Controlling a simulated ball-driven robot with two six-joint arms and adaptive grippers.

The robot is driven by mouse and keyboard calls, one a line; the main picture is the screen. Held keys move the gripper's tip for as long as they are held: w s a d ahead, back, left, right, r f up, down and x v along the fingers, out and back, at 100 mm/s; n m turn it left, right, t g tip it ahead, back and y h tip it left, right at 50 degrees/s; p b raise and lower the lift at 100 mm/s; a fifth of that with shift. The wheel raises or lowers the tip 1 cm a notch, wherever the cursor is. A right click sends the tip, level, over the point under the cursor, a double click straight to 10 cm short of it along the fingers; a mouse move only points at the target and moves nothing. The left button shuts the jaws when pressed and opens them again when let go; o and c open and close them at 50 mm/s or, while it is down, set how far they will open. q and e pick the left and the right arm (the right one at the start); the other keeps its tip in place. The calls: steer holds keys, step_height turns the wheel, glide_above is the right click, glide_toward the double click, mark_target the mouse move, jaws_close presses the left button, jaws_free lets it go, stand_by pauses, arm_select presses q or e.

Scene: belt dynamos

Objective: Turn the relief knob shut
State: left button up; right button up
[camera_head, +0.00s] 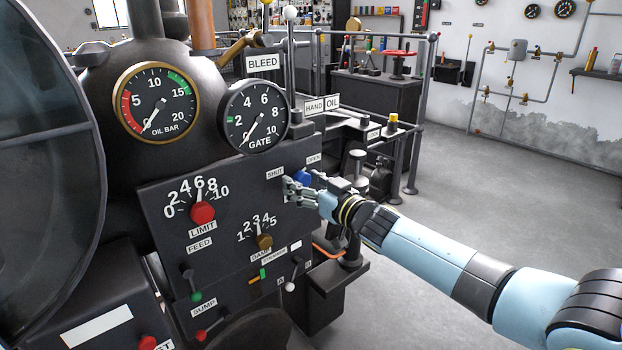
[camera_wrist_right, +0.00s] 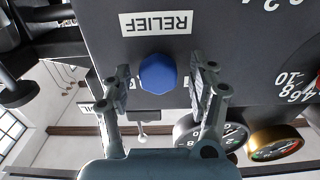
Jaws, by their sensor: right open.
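The relief knob is a round blue knob (camera_head: 302,177) on the dark panel, between a SHUT label (camera_head: 275,173) and an OPEN label (camera_head: 313,159). My right gripper (camera_head: 298,188) is at the knob and partly covers it in the head view. In the right wrist view the blue knob (camera_wrist_right: 158,73) sits between the two spread fingers of my right gripper (camera_wrist_right: 162,80), with a gap visible on each side. The RELIEF label (camera_wrist_right: 160,23) shows upside down beside the knob there. My left gripper is out of view.
On the same panel are a red LIMIT knob (camera_head: 202,212), a brass knob (camera_head: 264,241) and small levers below. The oil gauge (camera_head: 156,103) and GATE gauge (camera_head: 255,116) stand above the panel. Open floor (camera_head: 480,220) lies to the right.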

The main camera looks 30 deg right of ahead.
steer(key=c, duration=1.1)
steer(key=shift+c, duration=0.2)
